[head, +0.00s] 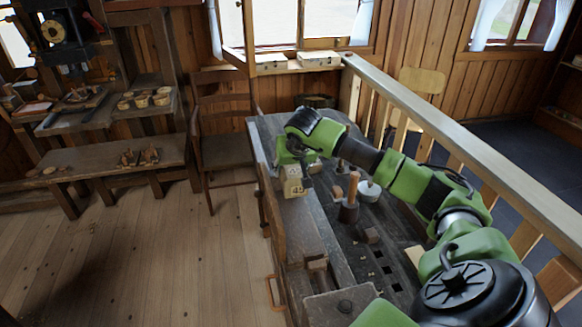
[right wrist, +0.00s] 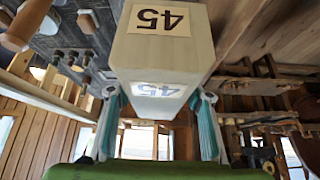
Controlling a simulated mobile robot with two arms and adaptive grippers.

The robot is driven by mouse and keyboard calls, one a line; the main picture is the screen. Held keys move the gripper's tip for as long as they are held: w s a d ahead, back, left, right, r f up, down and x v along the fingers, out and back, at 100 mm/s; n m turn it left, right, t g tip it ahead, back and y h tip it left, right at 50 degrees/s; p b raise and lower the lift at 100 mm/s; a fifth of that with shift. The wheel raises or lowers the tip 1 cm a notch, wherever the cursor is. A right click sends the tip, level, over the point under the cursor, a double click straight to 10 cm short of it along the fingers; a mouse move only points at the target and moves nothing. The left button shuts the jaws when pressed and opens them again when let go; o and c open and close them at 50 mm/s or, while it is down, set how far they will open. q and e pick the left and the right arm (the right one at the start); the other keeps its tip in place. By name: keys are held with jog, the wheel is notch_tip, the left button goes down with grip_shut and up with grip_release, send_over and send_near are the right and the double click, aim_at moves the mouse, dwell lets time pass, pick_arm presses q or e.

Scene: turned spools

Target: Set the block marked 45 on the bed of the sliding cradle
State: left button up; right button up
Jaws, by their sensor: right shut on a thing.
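The pale block marked 45 (head: 293,187) is in my right gripper (head: 294,170), over the far left part of the workbench. In the right wrist view, the block (right wrist: 180,50) sits between the two teal fingers of my right gripper (right wrist: 155,100), with 45 on two of its faces. The fingers are shut on it. I cannot tell in the head view whether the block touches anything below. I cannot pick out the sliding cradle or its bed for certain. My left gripper is not in view.
The dark workbench (head: 338,240) carries a wooden-handled tool (head: 350,198), a white round piece (head: 370,190) and a small brown block (head: 372,236). A wooden railing (head: 440,107) runs along its right. A chair (head: 222,140) stands left; the plank floor (head: 150,250) is clear.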

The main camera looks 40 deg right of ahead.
jog(key=shift+f+b, duration=0.4)
jog(key=shift+f, duration=0.45)
jog(key=shift+f+b, duration=0.9)
jog(key=shift+f, duration=0.45)
notch_tip(320, 180, down, 2)
jog(key=shift+b, duration=0.75)
jog(key=shift+f+b, duration=1.55)
jog(key=shift+f, duration=0.55)
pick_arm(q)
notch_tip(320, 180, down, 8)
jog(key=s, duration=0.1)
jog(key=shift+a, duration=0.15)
pick_arm(e)
jog(key=shift+s, duration=0.1)
